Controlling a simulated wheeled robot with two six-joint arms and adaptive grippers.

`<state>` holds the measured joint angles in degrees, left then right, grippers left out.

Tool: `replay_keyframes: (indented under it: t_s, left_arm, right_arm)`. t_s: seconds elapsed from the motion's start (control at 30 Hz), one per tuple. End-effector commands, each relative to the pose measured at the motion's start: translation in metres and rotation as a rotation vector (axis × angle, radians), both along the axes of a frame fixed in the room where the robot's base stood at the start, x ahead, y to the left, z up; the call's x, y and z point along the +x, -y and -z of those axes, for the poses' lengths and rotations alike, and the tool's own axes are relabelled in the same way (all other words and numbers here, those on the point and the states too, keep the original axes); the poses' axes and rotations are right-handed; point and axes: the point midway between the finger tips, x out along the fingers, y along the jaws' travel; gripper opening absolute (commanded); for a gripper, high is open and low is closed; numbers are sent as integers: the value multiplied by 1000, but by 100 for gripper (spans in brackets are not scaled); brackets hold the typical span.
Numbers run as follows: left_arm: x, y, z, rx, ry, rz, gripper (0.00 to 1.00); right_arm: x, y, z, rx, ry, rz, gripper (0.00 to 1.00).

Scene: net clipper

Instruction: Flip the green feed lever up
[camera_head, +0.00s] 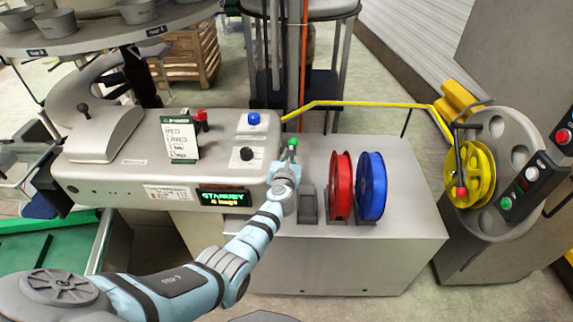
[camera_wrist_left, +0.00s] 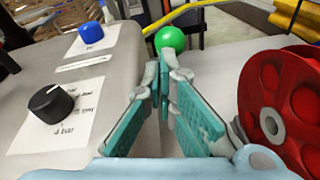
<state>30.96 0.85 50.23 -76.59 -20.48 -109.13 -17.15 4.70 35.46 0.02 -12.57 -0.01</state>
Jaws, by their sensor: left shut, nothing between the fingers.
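The green feed lever shows as a round green knob (camera_head: 293,141) at the right end of the grey clipper machine, just left of the red reel. In the left wrist view the green knob (camera_wrist_left: 170,40) is just beyond my fingertips; its stem is hidden behind the fingers. My left gripper (camera_head: 289,155) reaches in from the lower left, close to the knob. In the wrist view its teal-padded fingers (camera_wrist_left: 165,78) meet at the tips, with nothing between them. I cannot tell whether they touch the lever. My right gripper is in neither view.
A red reel (camera_head: 341,185) and a blue reel (camera_head: 371,186) stand right of my left gripper. A blue button (camera_head: 253,119) and black dial (camera_head: 246,154) sit to its left. A yellow strip (camera_head: 370,103) runs behind. The display (camera_head: 223,197) reads STANDBY.

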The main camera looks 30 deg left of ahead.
Motion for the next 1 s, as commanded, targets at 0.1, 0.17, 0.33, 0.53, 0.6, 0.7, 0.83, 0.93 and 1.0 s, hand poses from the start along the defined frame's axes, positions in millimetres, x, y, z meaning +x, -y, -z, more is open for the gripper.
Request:
replay_keyframes:
  t_s: [0.1,0.17,0.33,0.53,0.6,0.7,0.83,0.93,1.0]
  left_arm:
    - [-20,8,-4,-7,0,5,0]
    - [-34,14,-6,-6,-1,5,0]
    - [-69,27,-15,-7,-3,6,0]
    - [-94,37,-22,-4,-3,7,0]
    - [-97,38,-23,-4,-3,6,0]
    - [-99,38,-24,-2,-2,6,0]
    - [-98,38,-24,-2,-2,6,0]
    - [-98,38,-24,-2,-2,6,0]
    - [-98,38,-24,-2,-2,6,0]
  right_arm:
    - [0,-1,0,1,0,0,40]
    - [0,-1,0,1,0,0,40]
    - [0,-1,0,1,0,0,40]
    - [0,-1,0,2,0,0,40]
    - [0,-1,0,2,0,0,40]
    - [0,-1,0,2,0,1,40]
    - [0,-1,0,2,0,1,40]
    - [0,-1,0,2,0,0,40]
    - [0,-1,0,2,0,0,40]
